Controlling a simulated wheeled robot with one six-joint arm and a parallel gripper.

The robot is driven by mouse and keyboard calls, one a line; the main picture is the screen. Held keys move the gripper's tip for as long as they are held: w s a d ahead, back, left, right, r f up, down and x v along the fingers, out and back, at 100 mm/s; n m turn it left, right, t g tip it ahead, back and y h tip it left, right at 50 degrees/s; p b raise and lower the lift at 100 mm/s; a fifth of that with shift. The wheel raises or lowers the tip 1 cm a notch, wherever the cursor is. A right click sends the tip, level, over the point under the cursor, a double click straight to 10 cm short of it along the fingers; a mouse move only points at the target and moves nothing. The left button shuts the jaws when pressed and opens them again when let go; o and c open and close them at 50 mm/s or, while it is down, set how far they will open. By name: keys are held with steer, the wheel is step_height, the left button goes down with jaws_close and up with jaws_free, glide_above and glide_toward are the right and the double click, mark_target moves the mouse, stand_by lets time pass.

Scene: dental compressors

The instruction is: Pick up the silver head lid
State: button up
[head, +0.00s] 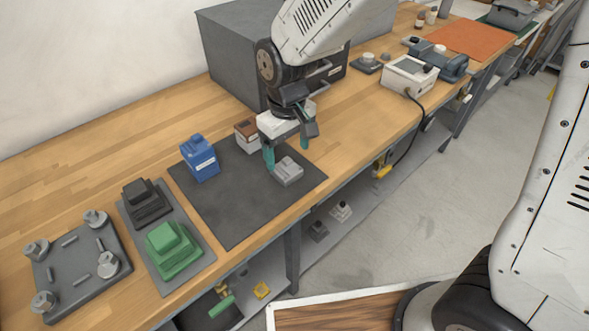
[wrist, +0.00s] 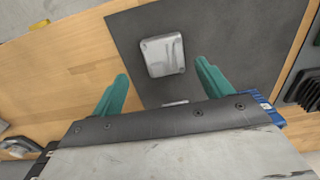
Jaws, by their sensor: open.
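The silver head lid (head: 287,171) is a small grey block with a raised top, lying on the dark mat (head: 235,210) on the wooden bench. In the wrist view the lid (wrist: 163,55) lies on the mat beyond the fingertips, between the lines of the two fingers. My gripper (head: 287,154) is open, with teal fingers pointing down just above and behind the lid. In the wrist view my gripper (wrist: 161,72) has its fingers spread wider than the lid, with nothing held. A second small silver edge (wrist: 175,102) shows near the gripper body, mostly hidden.
Green (head: 172,250) and black (head: 147,203) stepped blocks sit on a grey tray at left, beside a plate with silver knobs (head: 80,265). A large grey cabinet (head: 235,60) stands behind my arm.

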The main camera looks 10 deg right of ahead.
mark_target(286, 168)
steer(key=f, duration=0.4)
steer(key=shift+s+a+f, duration=0.15)
steer(key=shift+a+f, duration=0.05)
steer(key=c, duration=1.1)
steer(key=shift+c, duration=0.2)
